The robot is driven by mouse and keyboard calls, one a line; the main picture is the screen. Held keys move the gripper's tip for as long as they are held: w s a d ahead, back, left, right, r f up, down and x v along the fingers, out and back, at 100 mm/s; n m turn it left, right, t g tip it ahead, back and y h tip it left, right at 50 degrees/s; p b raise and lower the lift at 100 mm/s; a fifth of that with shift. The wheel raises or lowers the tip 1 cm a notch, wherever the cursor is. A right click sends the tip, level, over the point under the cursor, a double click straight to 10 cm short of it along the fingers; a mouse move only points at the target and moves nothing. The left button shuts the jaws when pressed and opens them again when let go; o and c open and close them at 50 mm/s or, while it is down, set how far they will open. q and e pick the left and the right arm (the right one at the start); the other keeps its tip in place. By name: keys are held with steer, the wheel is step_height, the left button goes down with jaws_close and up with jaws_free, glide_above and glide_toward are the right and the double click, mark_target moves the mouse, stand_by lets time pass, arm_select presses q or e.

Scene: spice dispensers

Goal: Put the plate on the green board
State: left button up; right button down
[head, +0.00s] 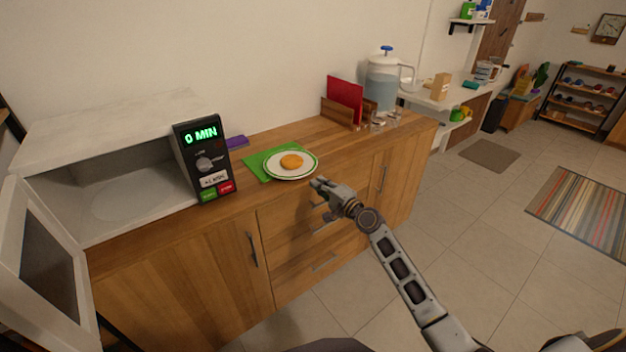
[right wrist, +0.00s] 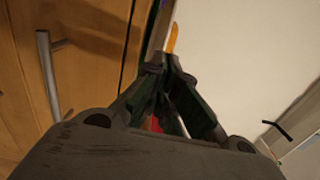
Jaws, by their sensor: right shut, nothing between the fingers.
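The white plate (head: 283,170) with a dark green rim line holds a round orange-brown food item (head: 291,161). It rests on the green board (head: 255,168) on the wooden counter, covering much of the board and reaching over its right side. My right gripper (head: 316,184) is in front of the counter edge, just right of the plate and apart from it. In the right wrist view its fingers (right wrist: 167,60) are together with nothing between them. My left gripper is not in view.
A microwave (head: 120,170) with its door open stands at left; its display reads 0 MIN. A purple item (head: 236,142) lies behind the board. A red board in a wooden rack (head: 345,103) and a water dispenser (head: 384,82) stand at the counter's right end.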

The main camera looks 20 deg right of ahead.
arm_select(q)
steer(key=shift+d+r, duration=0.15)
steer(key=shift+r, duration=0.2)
arm_select(e)
steer(key=shift+x, duration=1.85)
